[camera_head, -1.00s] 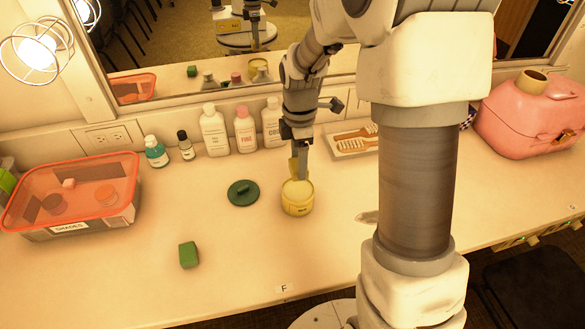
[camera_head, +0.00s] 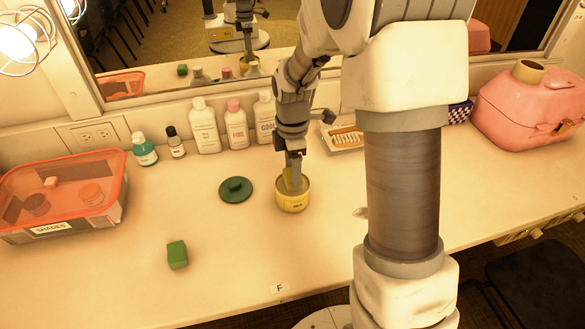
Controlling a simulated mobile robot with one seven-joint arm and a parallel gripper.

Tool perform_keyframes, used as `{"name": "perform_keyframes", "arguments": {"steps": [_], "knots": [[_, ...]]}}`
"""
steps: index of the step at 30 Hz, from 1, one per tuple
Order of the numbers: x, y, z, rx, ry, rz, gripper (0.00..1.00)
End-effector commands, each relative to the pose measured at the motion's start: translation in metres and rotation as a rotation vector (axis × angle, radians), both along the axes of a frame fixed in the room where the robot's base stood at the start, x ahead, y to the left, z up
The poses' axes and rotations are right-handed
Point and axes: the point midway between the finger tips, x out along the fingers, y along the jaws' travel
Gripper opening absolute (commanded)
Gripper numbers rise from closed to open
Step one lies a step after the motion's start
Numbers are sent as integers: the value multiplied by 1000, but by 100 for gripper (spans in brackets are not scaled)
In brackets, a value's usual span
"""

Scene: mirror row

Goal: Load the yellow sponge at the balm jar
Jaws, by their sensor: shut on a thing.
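The balm jar (camera_head: 293,202) is a round yellow tub standing open and upright on the counter. My gripper (camera_head: 294,172) points down over it, shut on the yellow sponge (camera_head: 285,183). The sponge's lower part is at the jar's mouth and seems to dip inside the rim. Whether it touches the balm is hidden by the fingers and rim. A dark green round lid (camera_head: 236,190) lies on the counter just left of the jar.
A green block (camera_head: 177,254) lies front left. An orange-lidded bin (camera_head: 62,195) stands at left. Bottles (camera_head: 205,128) line the back below the mirror. A brush tray (camera_head: 345,140) is behind right, a pink case (camera_head: 535,108) far right. The front middle counter is clear.

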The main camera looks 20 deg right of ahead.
Motion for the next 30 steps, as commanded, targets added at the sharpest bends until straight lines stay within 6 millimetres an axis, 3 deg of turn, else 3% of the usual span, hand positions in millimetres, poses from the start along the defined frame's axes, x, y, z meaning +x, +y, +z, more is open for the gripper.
{"name": "perform_keyframes", "arguments": {"steps": [30], "knots": [[0,0,-6,0,0,0,24]]}}
